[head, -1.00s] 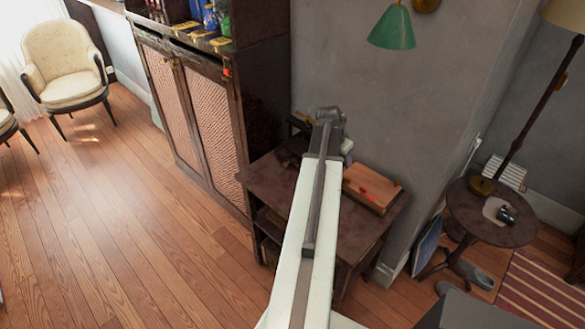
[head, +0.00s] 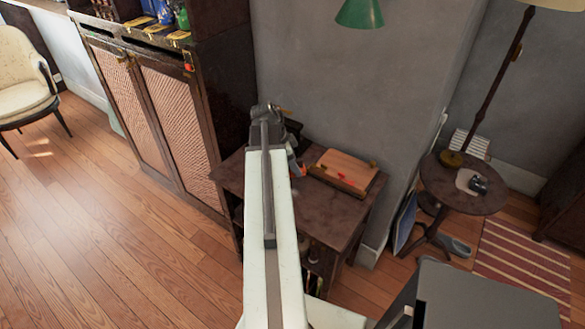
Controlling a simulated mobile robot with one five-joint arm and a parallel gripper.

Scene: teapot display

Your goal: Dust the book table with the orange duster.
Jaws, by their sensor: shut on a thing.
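The book table, a dark brown wooden table (head: 325,212), stands against the grey wall in the middle of the head view. My white arm reaches out over it and covers its left part. My gripper (head: 294,163) is at the arm's far end above the table top, mostly hidden behind the arm. A small patch of orange, the duster (head: 301,171), shows beside it, and the gripper is shut on it. Most of the duster is hidden, so I cannot tell whether it touches the table top.
A brown wooden box or book (head: 345,168) with a red bit lies on the table's back right. A dark cabinet (head: 160,120) stands left. A round side table (head: 462,195) with a floor lamp (head: 490,100) stands right. A green lampshade (head: 360,14) hangs above. Floor at left is clear.

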